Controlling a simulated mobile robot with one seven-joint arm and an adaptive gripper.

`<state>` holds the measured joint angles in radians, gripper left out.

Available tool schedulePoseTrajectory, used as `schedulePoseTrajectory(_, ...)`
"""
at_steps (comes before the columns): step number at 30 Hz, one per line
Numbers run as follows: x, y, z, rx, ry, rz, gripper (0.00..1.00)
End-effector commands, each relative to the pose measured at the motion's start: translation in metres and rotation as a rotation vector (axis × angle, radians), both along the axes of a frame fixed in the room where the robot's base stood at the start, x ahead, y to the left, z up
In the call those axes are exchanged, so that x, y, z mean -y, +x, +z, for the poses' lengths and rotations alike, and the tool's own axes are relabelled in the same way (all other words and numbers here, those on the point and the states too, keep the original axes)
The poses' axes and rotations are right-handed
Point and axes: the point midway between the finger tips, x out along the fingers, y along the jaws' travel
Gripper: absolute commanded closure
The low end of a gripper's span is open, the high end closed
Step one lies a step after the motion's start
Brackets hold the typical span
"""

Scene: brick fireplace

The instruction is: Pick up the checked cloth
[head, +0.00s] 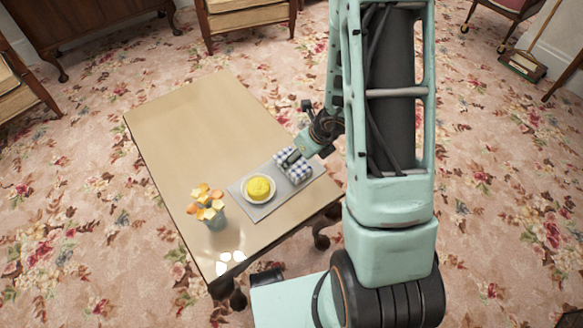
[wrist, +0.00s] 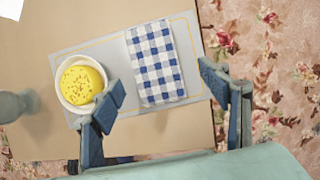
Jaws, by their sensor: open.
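The checked cloth (head: 300,172), blue and white in the wrist view (wrist: 156,62), lies folded in a long rectangle on a grey placemat (head: 260,210). In the head view it is partly hidden by my gripper (head: 291,158). In the wrist view my gripper (wrist: 164,85) is open, its two fingers apart on either side of the cloth's near end. The left finger overlaps the edge of a white bowl in the picture. I see nothing held between the fingers. I cannot tell the exact height of the fingertips above the table.
The white bowl (head: 273,192) with yellow contents (head: 258,188) sits left of the cloth on the placemat. A vase of orange flowers (head: 210,207) stands further left. The wooden table (head: 190,125) is bare toward the back. Chairs stand around on the floral carpet.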

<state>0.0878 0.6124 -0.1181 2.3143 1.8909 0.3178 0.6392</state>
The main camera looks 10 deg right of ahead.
Motion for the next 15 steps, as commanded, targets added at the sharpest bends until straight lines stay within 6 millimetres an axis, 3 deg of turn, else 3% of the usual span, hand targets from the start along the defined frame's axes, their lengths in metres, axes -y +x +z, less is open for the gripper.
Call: schedulePoseTrajectory(15,-0.016,0.016,-0.052,0.001,-0.002,0.001,0.30)
